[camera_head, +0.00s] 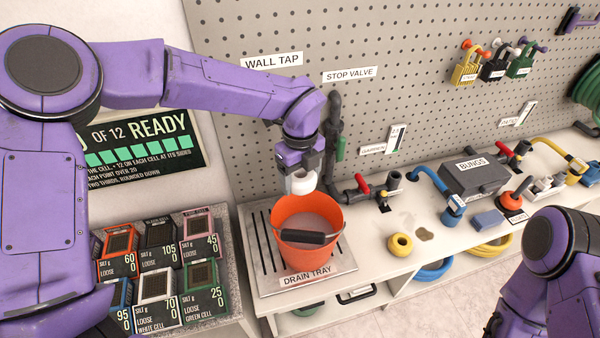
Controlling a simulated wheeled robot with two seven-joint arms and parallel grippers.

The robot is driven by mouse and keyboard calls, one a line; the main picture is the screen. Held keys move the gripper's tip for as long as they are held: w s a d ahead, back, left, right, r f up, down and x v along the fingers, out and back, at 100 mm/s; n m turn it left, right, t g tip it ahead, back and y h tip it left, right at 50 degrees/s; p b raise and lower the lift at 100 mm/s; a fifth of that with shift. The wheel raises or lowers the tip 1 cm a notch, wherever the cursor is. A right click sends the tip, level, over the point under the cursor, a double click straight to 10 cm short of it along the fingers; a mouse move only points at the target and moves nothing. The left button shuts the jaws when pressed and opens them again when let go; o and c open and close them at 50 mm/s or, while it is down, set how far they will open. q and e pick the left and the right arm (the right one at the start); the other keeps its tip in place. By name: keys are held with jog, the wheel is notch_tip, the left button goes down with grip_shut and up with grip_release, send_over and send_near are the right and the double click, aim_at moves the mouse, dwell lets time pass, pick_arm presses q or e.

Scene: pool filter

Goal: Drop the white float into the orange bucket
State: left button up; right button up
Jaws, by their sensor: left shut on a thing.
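The orange bucket (309,257) stands upright on the drain tray (265,284), its dark handle lying across the front. A greyish surface shows inside it. My left gripper (300,178) points down above the bucket's back rim. It is shut on the white float (301,185), which hangs just over the bucket's opening. Part of the float is hidden by the fingers. My right arm shows at the lower right; its gripper is not visible.
A pipe with a red-handled valve (362,185) stands right of the bucket. Labelled cells (158,285) sit on a speckled surface at left. A grey BUNGS box (474,178) is at right. The pegboard (400,60) closes off the back.

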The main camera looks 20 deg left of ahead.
pick_arm(q)
jog(key=shift+r, duration=0.1)
jog(key=o, duration=1.1)
jog(key=shift+r, duration=0.25)
notch_tip(320, 180, up, 10)
jog(key=b, duration=0.2)
jog(key=shift+b, duration=0.35)
